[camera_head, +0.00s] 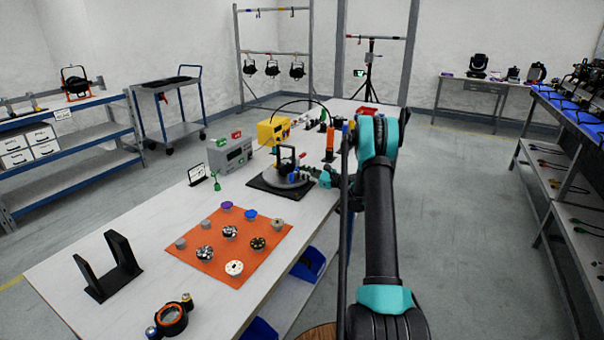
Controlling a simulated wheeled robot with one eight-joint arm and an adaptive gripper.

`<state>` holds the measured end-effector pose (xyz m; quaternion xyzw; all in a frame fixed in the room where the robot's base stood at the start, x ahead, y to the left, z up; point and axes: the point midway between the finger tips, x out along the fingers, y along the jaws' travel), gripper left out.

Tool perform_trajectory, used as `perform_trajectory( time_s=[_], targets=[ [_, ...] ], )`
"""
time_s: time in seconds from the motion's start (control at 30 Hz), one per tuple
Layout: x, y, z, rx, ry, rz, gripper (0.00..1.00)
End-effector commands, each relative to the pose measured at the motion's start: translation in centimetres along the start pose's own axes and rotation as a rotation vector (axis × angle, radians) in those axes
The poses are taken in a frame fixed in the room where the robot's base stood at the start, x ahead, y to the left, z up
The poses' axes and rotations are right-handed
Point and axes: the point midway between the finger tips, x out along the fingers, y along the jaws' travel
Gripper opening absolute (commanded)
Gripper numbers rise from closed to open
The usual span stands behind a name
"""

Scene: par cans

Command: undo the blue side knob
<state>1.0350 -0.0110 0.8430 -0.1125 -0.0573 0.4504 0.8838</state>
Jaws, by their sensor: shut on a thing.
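A small black yoke (278,160) stands upright on a grey round turntable (270,182) on a dark mat, in the middle of the long white bench. A blue side knob (294,177) shows at the right of the yoke's foot, small and partly hidden. My gripper (301,175) reaches in from the right with its fingertips at the knob, shut on it. The fingers are small in this view. My teal and black arm covers the bench to the right of the turntable.
An orange mat (262,262) with several round lamp parts lies in front of the turntable. A black bracket (110,268) and an orange-ringed part (171,320) stand nearer. A grey box (230,152) and a yellow box (273,131) stand behind. Bare bench lies left of the mat.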

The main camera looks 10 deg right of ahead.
Motion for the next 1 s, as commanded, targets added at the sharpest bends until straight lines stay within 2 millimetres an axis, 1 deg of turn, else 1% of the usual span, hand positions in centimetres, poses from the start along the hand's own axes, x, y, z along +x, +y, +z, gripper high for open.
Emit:
perform_trajectory(
  time_s=[0.2,0.43,0.63,1.0],
  targets=[
    [-0.02,0.01,0.0,-0.147,0.0,0.0,0.0],
    [-0.02,0.02,-0.01,-0.254,0.0,0.0,0.0],
    [-0.02,0.02,-0.01,-0.297,0.0,0.0,0.0],
    [-0.01,0.03,-0.01,-0.304,0.0,0.0,0.0]
  ],
)
